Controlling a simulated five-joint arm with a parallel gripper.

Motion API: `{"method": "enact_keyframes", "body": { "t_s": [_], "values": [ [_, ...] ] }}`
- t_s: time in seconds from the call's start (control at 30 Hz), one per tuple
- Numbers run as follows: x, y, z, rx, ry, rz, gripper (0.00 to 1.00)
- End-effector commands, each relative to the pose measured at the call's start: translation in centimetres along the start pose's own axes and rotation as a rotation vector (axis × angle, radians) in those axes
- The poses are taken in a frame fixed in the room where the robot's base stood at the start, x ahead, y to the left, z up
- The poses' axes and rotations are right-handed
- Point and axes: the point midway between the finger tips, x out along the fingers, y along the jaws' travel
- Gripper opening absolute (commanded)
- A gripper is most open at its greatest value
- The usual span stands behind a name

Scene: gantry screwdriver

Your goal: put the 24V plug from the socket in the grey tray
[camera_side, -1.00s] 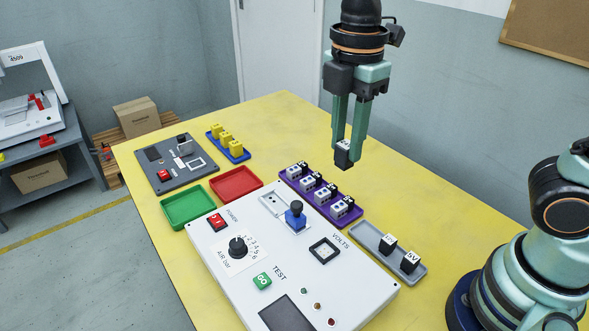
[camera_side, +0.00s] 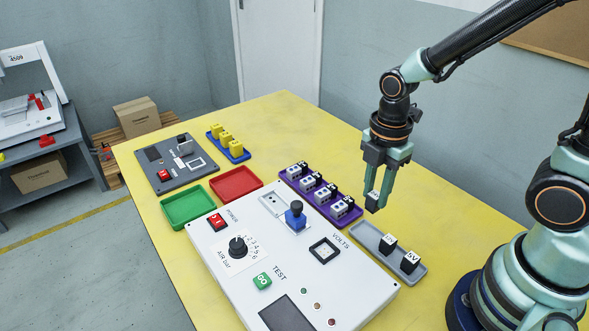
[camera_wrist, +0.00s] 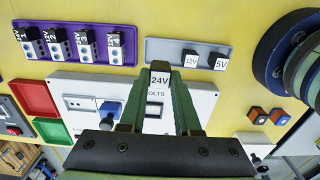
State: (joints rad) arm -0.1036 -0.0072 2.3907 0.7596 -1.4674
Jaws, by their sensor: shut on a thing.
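My gripper (camera_side: 375,203) is shut on the 24V plug (camera_wrist: 160,80), a small black block with a white label. In the side view the 24V plug (camera_side: 372,201) hangs upright between the fingertips, above the back end of the grey tray (camera_side: 366,238). The grey tray also shows in the wrist view (camera_wrist: 162,55). Two plugs stand in its front half, a 12V plug (camera_wrist: 190,60) and a 5V plug (camera_wrist: 219,62). Its back part is bare. The square VOLTS socket (camera_side: 324,251) on the white panel is empty.
The purple tray (camera_side: 322,205) with several terminal blocks lies left of the grey tray. The white test panel (camera_side: 215,258) with a blue lever (camera_side: 296,217) stands in front. Red (camera_side: 236,184) and green (camera_side: 187,207) trays lie farther left. Yellow table right of the grey tray is clear.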

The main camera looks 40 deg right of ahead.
Motion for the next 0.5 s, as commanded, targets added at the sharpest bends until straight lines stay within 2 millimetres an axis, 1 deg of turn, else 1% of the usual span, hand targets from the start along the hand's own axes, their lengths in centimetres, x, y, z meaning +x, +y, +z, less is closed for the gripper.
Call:
{"method": "enact_keyframes", "body": {
  "t_s": [0.03,0.1,0.2,0.37,0.5],
  "values": [
    [1.1,-0.1,0.0,0.000,-0.001,-0.008,0.00],
    [2.4,-0.1,0.0,0.000,-0.001,-0.007,0.00],
    [3.5,0.0,0.0,0.000,0.000,-0.003,0.00],
    [4.4,0.0,0.0,0.000,0.000,0.000,0.00],
    [5.8,0.0,0.0,0.000,0.000,-0.003,0.00]
  ]
}}
